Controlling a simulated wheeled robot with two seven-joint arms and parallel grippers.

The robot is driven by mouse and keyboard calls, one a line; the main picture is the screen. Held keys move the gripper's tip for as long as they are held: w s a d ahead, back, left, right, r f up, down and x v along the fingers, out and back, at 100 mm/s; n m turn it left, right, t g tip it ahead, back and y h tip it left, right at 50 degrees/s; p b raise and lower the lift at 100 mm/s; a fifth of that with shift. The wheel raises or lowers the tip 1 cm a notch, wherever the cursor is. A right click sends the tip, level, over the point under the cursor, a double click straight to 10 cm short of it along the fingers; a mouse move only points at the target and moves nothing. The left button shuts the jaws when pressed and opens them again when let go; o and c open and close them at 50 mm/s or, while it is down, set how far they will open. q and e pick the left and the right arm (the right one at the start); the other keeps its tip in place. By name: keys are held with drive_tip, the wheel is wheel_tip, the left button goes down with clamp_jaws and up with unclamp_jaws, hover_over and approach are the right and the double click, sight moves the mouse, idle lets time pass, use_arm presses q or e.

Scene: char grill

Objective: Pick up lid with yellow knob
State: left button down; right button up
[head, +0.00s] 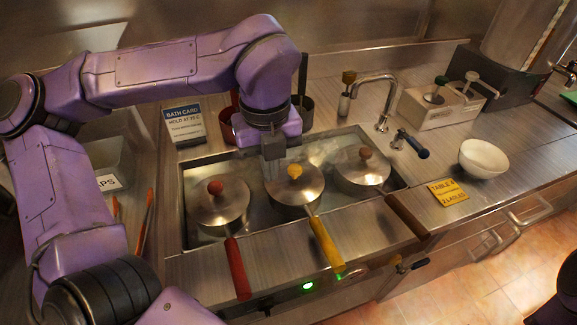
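The lid with the yellow knob (296,187) is a round silver lid on the middle pot of the sunken steam well. My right gripper is not in view.
A red-knobbed lid (220,200) sits left and a brown-knobbed lid (361,168) right, both with handles in front. A faucet (381,105) stands behind. A white bowl (483,158) and a yellow sign (447,192) lie on the right counter.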

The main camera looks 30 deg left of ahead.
use_arm(q)
drive_tip(key=shift+s+d+r, duration=0.1)
drive_tip(key=shift+s+r, duration=0.3)
drive_tip(key=shift+s, duration=0.4)
drive_tip(key=shift+s+r, duration=0.4)
drive_tip(key=shift+s, duration=0.35)
drive_tip(key=shift+c, duration=1.9)
unclamp_jaws()
drive_tip(key=shift+w, duration=0.15)
